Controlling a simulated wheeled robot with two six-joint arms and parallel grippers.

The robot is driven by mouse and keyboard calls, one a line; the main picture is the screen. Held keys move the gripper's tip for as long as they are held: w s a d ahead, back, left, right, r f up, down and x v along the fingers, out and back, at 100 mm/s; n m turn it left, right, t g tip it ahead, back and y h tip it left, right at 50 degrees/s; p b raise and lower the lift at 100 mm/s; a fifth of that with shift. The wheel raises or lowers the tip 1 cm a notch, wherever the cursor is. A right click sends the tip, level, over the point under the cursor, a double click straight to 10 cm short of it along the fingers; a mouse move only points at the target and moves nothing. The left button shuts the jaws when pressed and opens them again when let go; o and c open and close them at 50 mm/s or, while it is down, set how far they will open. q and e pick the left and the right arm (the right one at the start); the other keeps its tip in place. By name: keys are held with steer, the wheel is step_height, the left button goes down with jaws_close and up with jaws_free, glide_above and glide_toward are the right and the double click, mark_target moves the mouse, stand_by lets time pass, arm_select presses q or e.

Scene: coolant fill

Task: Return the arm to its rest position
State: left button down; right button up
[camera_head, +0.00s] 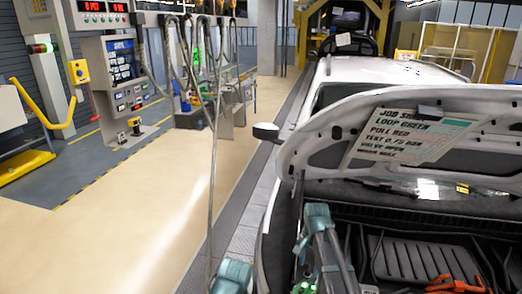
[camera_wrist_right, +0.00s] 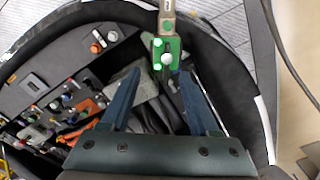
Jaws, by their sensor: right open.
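My right gripper (camera_wrist_right: 159,74) shows in the right wrist view with its two blue fingers spread apart and nothing held between them. A green fitting (camera_wrist_right: 168,62) with a pale ball-shaped knob and lit green spots sits just beyond the fingertips, near the right finger. I cannot tell whether a finger touches it. In the head view, teal and grey links of my arm (camera_head: 318,218) reach over the front of the open engine bay, and the fingertips are not clear there. My left gripper is not in view.
A white car has its raised hood (camera_head: 300,150) carrying a job sheet (camera_head: 415,137). The engine bay holds a dark ribbed cover (camera_head: 415,258) and an orange-red part (camera_head: 455,284). A hose (camera_head: 212,170) hangs left of the car. Open floor (camera_head: 130,225) lies further left.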

steer(key=s+a+n, duration=0.2)
steer(key=s+n, duration=0.7)
steer(key=s, duration=0.5)
steer(key=s+a+f+n+b, duration=0.1)
steer(key=s+a+f+b, duration=0.1)
steer(key=f+b, duration=0.5)
steer(key=s+a+f+n+b, duration=0.2)
steer(key=a+f+b, duration=0.3)
steer(key=f+b, duration=0.2)
steer(key=s+a+f+n+h+b, duration=0.1)
steer(key=s+a+f+n+b, duration=0.1)
steer(key=a+f+b, duration=0.2)
step_height(320, 180, down, 4)
steer(key=b, duration=0.4)
steer(key=shift+s+r, duration=0.15)
steer(key=shift+s, duration=0.1)
